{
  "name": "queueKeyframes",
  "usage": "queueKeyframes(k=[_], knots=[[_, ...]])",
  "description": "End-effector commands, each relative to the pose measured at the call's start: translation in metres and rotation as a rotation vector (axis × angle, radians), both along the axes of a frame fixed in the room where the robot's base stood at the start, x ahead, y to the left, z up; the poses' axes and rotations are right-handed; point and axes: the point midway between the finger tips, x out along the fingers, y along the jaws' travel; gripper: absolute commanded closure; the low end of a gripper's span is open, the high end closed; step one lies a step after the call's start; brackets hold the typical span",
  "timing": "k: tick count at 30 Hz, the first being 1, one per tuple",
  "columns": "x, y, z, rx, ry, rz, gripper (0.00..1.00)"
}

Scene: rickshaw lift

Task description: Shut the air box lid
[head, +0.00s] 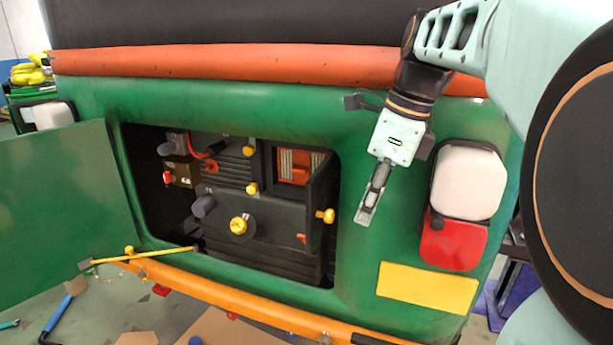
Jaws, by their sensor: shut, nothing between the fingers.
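The air box (301,165) sits in the upper right of the engine bay, its orange frame and pale pleated filter uncovered. A dark panel with a yellow knob (325,215), apparently the air box lid (318,195), stands swung out at the box's right side, open. My gripper (366,216) is shut and empty. In the picture it points down in front of the green body panel, right of the bay opening and of the yellow knob, apart from the lid. The lid's hinge is hard to make out.
A large green door (65,215) stands open at left, with a yellow rod (145,254) at its lower edge. The orange bumper (230,297) runs below the bay. A white and red tail lamp (455,250) is right of my gripper. Tools lie on the floor at lower left.

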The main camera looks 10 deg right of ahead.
Motion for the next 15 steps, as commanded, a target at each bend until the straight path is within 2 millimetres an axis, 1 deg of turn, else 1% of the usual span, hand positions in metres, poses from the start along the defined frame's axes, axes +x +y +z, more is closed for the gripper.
queueKeyframes(k=[1, 6, 10, 15], knots=[[0.006, 0.01, 0.004, 0.0, -0.005, 0.009, 1.0], [0.015, 0.026, 0.002, 0.0, -0.004, 0.005, 1.0], [0.018, 0.031, 0.002, 0.0, -0.005, 0.004, 1.0], [0.019, 0.032, 0.002, 0.0, -0.004, 0.003, 1.0]])
